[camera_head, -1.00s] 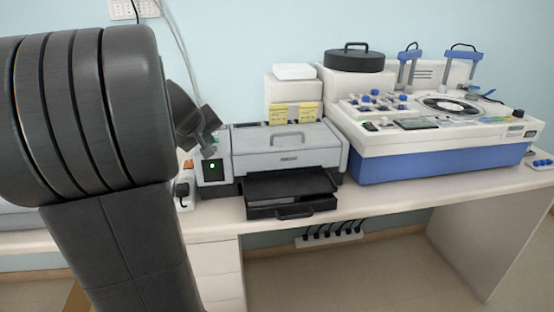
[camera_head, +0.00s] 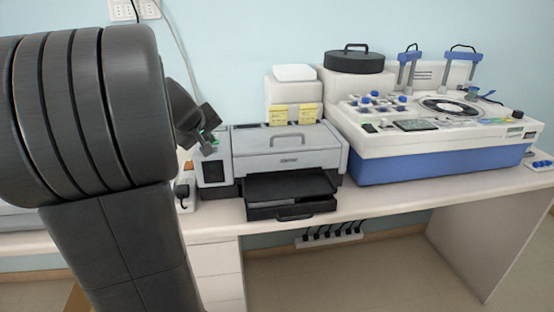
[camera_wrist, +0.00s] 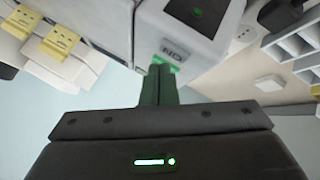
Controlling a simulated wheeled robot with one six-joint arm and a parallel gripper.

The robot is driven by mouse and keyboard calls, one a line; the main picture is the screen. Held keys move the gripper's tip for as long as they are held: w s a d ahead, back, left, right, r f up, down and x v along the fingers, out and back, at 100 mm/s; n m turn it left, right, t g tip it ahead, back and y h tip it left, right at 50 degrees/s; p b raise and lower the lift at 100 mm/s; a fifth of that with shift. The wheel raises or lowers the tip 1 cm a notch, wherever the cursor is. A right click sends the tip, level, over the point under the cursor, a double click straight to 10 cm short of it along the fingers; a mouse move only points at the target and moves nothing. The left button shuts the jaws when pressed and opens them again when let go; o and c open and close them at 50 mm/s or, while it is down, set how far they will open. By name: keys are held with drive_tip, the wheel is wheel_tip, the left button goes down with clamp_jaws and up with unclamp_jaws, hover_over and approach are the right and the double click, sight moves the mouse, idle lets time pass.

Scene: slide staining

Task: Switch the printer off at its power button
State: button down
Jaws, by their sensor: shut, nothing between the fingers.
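The printer (camera_head: 290,160) stands on the bench, grey-white with a dark front tray. Its dark status panel (camera_head: 214,171) on the left end is unlit in the head view; the wrist view shows a dim green mark on this panel (camera_wrist: 198,13). The green power button (camera_wrist: 176,68) is on the printer's left end by an "ON" label, upside down in the wrist view. My gripper (camera_wrist: 161,72) is shut and empty, its fingertips at the button and partly hiding it. I cannot tell whether they touch. In the head view, my gripper (camera_head: 207,147) is over the same corner.
A blue-and-white machine (camera_head: 440,150) stands right of the printer. White boxes with yellow notes (camera_head: 279,116) are behind the printer. A small black-and-white item (camera_head: 184,194) sits close by its left end. A power strip (camera_head: 330,238) hangs under the bench edge.

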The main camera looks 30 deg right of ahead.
drive_tip(key=shift+r+p, duration=2.25)
drive_tip(key=shift+r, duration=0.75)
